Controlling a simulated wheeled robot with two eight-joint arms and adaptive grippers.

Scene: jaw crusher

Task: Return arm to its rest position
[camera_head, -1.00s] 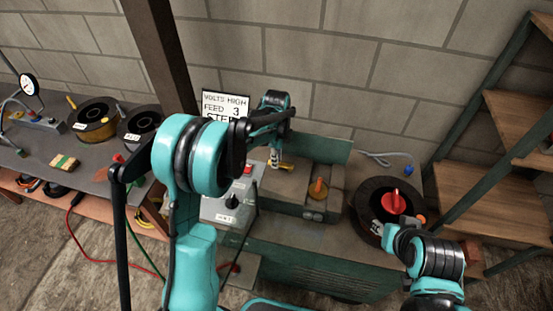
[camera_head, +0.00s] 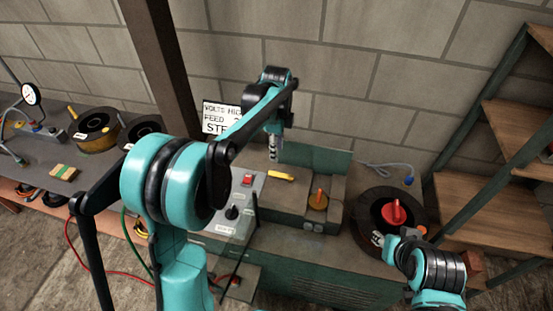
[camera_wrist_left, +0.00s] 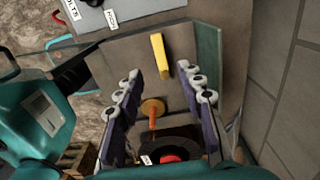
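My left arm comes in from the left, bent at a large teal and black joint. My left gripper (camera_head: 272,155) hangs pointing down above the green machine (camera_head: 300,245). In the left wrist view its two fingers (camera_wrist_left: 163,74) are wide apart with nothing held between them. A yellow bar (camera_head: 281,174) lies on the machine top below the gripper; it also shows in the wrist view (camera_wrist_left: 160,55). An orange knob (camera_head: 319,198) stands to its right. Part of my right arm shows at the lower right, but its gripper cannot be made out.
A black spool with a red centre (camera_head: 393,213) is at the machine's right end. A grey control box (camera_head: 240,193) with a red switch sits left of the yellow bar. A sign (camera_head: 215,118) is behind my left arm. Wooden shelves (camera_head: 490,215) stand right; a cluttered bench is left.

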